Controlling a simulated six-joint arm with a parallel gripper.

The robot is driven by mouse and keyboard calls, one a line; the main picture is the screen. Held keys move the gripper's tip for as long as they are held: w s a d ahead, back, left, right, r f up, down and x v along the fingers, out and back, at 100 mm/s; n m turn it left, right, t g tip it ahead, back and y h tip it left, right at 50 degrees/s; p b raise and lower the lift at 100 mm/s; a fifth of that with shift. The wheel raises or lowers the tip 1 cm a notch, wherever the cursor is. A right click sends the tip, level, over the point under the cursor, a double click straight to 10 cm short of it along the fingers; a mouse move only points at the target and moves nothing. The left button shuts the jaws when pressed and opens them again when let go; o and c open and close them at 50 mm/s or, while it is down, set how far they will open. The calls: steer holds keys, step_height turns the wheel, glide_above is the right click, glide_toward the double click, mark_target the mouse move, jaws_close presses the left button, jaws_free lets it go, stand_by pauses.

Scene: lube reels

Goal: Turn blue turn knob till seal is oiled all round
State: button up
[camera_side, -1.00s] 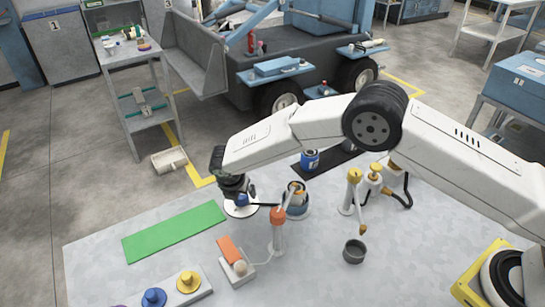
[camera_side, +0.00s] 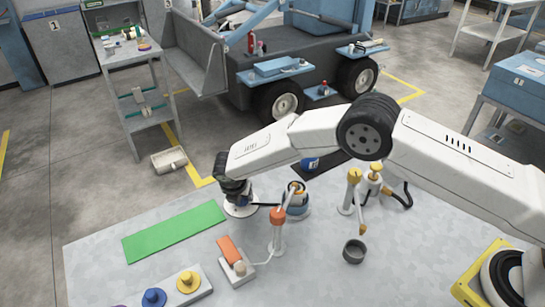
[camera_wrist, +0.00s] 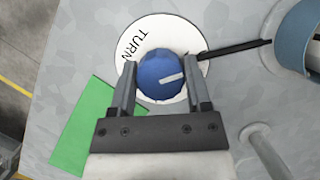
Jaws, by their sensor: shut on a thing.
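The blue turn knob (camera_wrist: 160,80) with a white pointer line sits on a round white dial marked TURN (camera_wrist: 147,28). My gripper (camera_wrist: 162,68) has one finger on each side of the knob and is shut on it. In the side view my gripper (camera_side: 236,190) is low over the white dial (camera_side: 240,211), and the knob is mostly hidden behind it. A dark rod runs from the dial to a blue round holder (camera_side: 297,207).
A green mat (camera_side: 174,231) lies left of the dial. An orange switch on a white base (camera_side: 229,249), blue and yellow knobs on a block (camera_side: 188,283), a grey cup (camera_side: 354,251) and a yellow-topped post (camera_side: 353,190) also stand on the table.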

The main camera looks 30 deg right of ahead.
steer(key=shift+m, duration=0.4)
steer(key=m, duration=0.2)
steer(key=m+g+h, duration=0.1)
steer(key=m, duration=0.1)
steer(key=shift+g, duration=0.3)
steer(key=shift+m+g, duration=0.9)
steer(key=shift+m, duration=2)
steer(key=o, duration=1.3)
steer(key=shift+r, duration=0.15)
